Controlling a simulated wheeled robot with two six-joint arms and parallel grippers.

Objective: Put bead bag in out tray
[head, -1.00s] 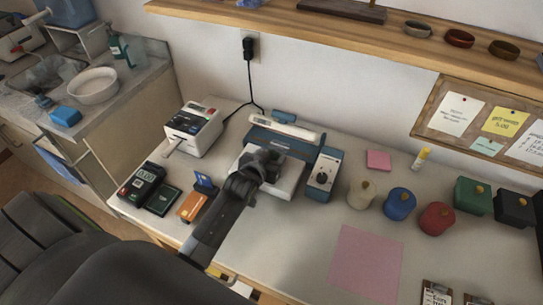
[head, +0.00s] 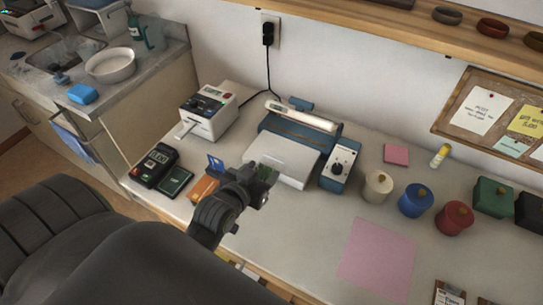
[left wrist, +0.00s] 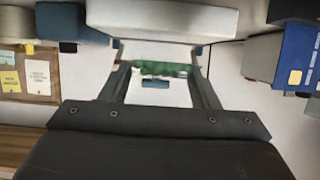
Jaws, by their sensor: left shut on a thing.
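My left gripper (head: 258,188) is shut on the bead bag (head: 266,173), just off the front left of the sealer's white plate (head: 284,160). In the left wrist view the bag (left wrist: 158,69) is a strip of green beads between the two finger ends of my left gripper (left wrist: 160,76). Most of the bag is hidden or too small to tell. I cannot make out an out tray in either view. My right gripper is not in view.
Coloured jars (head: 416,200) stand right. A pink sheet (head: 377,258) lies on otherwise clear bench.

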